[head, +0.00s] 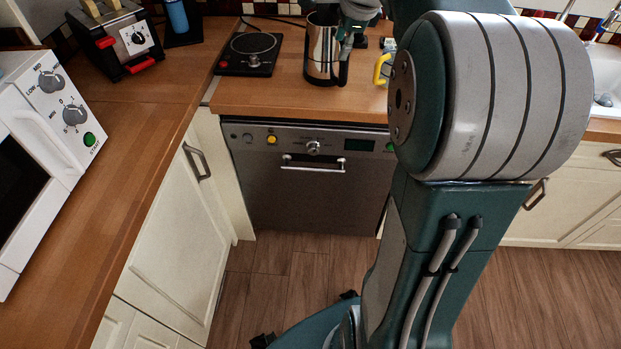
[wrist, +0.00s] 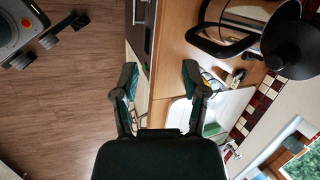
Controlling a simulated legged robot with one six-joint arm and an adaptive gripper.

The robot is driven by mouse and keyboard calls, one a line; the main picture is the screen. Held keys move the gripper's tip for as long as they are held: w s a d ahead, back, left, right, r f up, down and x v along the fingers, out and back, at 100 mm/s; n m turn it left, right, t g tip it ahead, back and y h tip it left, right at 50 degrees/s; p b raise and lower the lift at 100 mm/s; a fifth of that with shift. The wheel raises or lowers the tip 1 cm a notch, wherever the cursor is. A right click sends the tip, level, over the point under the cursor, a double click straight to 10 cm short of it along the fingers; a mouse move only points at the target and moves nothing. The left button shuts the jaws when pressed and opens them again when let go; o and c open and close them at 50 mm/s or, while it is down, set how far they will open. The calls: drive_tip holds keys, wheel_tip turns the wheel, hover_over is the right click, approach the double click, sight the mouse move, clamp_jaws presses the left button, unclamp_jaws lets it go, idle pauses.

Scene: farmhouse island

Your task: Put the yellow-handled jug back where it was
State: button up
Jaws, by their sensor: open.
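A yellow handle (head: 382,68) shows on the counter in the head view, beside the steel pot; the rest of that jug is mostly hidden behind my arm. In the wrist view, a small pale, blue and yellow item (wrist: 209,81) lies beyond my right-hand finger and may be this jug; I cannot be sure. My gripper (wrist: 160,78) is open, with nothing between its fingers, over the counter's front edge in the wrist view. In the head view my wrist is behind the steel pot's top, and its fingers are not clear.
The steel pot (head: 323,50) with a black handle stands on the counter, near my gripper; it also shows in the wrist view (wrist: 247,14). A black hotplate (head: 248,54) is left of it. A toaster (head: 116,36) and white microwave (head: 50,130) stand further left. A sink (head: 606,85) is right.

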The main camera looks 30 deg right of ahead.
drive_tip(key=s+a+f+n, duration=0.3)
drive_tip(key=s+a+n, duration=0.6)
drive_tip(key=s+n, duration=0.2)
drive_tip(key=s+a+f+n+t, duration=0.1)
drive_tip(key=s+a+f+n, duration=0.3)
drive_tip(key=s+a+n, duration=0.6)
drive_tip(key=s+n, duration=0.1)
drive_tip(key=s, duration=0.2)
drive_tip(key=shift+s, duration=0.2)
drive_tip(key=shift+a, duration=0.1)
